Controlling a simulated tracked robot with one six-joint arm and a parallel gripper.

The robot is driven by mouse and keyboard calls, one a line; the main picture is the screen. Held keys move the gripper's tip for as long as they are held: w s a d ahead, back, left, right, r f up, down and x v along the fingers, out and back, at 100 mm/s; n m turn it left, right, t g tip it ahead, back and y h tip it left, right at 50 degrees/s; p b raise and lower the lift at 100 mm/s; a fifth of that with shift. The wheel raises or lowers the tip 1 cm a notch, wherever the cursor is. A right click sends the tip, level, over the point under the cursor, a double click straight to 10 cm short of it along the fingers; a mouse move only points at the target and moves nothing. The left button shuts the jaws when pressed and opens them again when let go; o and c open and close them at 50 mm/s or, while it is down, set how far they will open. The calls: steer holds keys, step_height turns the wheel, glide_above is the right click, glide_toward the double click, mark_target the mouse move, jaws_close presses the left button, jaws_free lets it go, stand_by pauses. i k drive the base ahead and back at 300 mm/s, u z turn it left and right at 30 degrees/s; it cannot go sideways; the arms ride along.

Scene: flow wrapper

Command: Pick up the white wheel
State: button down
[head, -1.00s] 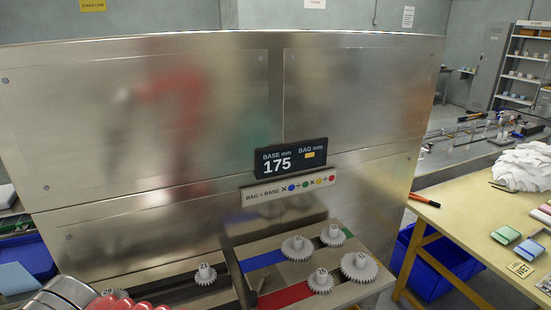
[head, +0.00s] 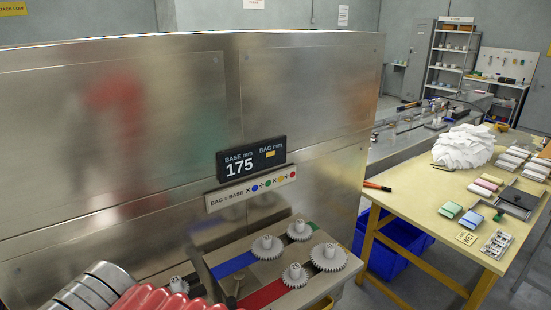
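Several pale grey-white toothed wheels stand on the machine's ledge below the sign. Another wheel (head: 294,275) is by the red strip, and one (head: 178,285) is apart at the left, partly cut off by what is in front. All have a similar colour, so I cannot tell which one is the white wheel. My gripper is not in view.
The steel machine housing (head: 120,150) fills the left, with a display (head: 251,157) reading 175. A yellow table (head: 420,210) at right holds white cloth-like material (head: 465,147), coloured blocks and a red-handled tool (head: 377,186). A blue bin (head: 400,238) is under it.

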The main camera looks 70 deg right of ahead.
mark_target(295, 277)
steer(key=z, duration=1.6)
steer(key=k, duration=1.35)
steer(key=z, duration=0.35)
steer(key=i, duration=0.95)
steer(key=z, duration=0.2)
